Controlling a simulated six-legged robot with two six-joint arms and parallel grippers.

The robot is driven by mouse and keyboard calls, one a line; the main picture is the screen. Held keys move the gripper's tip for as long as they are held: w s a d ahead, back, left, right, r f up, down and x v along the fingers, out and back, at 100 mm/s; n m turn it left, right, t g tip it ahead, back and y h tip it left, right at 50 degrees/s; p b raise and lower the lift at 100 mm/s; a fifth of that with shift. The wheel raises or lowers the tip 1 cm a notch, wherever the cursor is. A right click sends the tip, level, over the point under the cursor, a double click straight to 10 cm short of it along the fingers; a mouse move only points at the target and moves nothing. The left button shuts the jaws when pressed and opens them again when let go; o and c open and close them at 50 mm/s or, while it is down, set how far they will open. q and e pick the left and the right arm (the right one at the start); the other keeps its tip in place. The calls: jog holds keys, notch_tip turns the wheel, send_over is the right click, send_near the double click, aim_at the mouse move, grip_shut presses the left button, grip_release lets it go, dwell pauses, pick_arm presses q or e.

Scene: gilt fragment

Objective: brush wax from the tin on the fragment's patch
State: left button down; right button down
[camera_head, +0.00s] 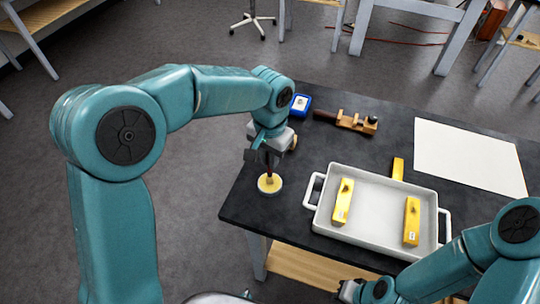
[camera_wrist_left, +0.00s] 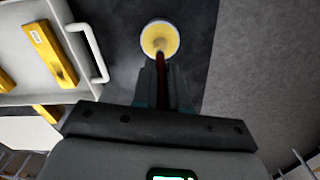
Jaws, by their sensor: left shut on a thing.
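My left gripper (camera_head: 264,152) is shut on a brush (camera_head: 268,165) with a dark red handle, held upright. The brush also shows in the left wrist view (camera_wrist_left: 161,72). Its lower end is at the round tin of yellow wax (camera_head: 270,184), near the table's left edge; I cannot tell how deep it sits. The tin also shows in the left wrist view (camera_wrist_left: 160,38). Two gilt yellow pieces, one left (camera_head: 343,203) and one right (camera_head: 411,222), lie in the white tray; a dark patch marks the left one. My right gripper (camera_head: 350,290) is low at the front, its jaws unclear.
The white tray (camera_head: 376,184) has a handle at each end. Behind it are a yellow bar (camera_head: 398,168), a wooden tool (camera_head: 352,121), a blue box (camera_head: 301,104) and a white sheet (camera_head: 468,155). Bare black table (camera_head: 310,146) lies between tin and tools.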

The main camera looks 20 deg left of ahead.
dwell(0.4)
pick_arm(q)
notch_tip(320, 180, up, 7)
jog(key=p, duration=0.5)
jog(key=shift+p, duration=0.3)
jog(key=shift+f, duration=0.1)
